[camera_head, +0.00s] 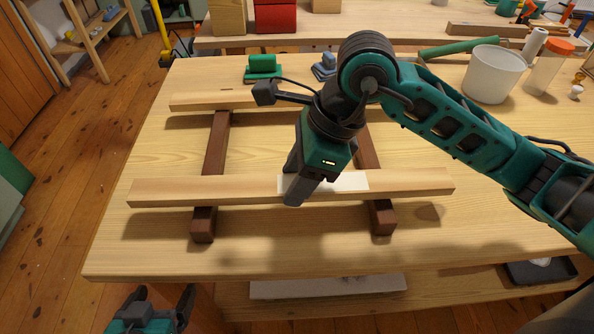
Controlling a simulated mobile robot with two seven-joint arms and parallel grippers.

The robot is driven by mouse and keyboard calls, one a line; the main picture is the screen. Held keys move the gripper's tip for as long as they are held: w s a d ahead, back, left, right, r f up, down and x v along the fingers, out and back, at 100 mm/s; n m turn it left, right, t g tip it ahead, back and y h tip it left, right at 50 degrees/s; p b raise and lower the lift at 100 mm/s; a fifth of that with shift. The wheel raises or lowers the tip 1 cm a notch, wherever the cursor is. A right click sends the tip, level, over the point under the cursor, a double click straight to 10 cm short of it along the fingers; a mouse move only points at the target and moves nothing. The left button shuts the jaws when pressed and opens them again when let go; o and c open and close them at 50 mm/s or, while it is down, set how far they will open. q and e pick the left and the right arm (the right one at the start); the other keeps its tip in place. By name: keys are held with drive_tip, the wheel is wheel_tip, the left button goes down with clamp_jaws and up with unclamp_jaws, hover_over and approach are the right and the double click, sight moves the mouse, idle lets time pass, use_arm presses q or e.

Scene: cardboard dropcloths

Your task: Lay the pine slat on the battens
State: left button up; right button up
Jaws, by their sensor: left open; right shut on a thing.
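Two dark brown battens, the left one (215,145) and the right one (382,218), lie apart on the table, running front to back. A pine slat (410,184) with a white patch (345,181) spans left to right over their near ends. My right gripper (299,188) is shut on the slat near its middle and hides part of it. I cannot tell whether the slat touches the battens or hovers just above. A second pale slat (200,100) crosses the far ends. My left gripper (158,300) is open and empty, low at the table's front left.
The wooden table (130,255) has bare room at its left and front. A green block (262,68) and a grey-blue one (325,68) stand behind the far slat.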

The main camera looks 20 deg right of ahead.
use_arm(q)
drive_tip(key=shift+f, duration=0.15)
drive_tip(key=shift+s+f+b, duration=0.2)
drive_tip(key=shift+f+b, duration=0.15)
drive_tip(key=shift+f, duration=0.05)
use_arm(e)
drive_tip(key=shift+f, duration=0.3)
use_arm(q)
drive_tip(key=shift+f, duration=0.1)
use_arm(e)
drive_tip(key=shift+f, duration=0.1)
use_arm(q)
drive_tip(key=shift+f+b, duration=0.2)
drive_tip(key=shift+b, duration=0.1)
use_arm(e)
drive_tip(key=shift+f, duration=0.2)
drive_tip(key=o, duration=1.3)
use_arm(q)
drive_tip(key=shift+a+r+p, duration=0.15)
drive_tip(key=shift+r+p, duration=0.6)
drive_tip(key=shift+p, duration=0.3)
use_arm(e)
drive_tip(key=v, duration=1.3)
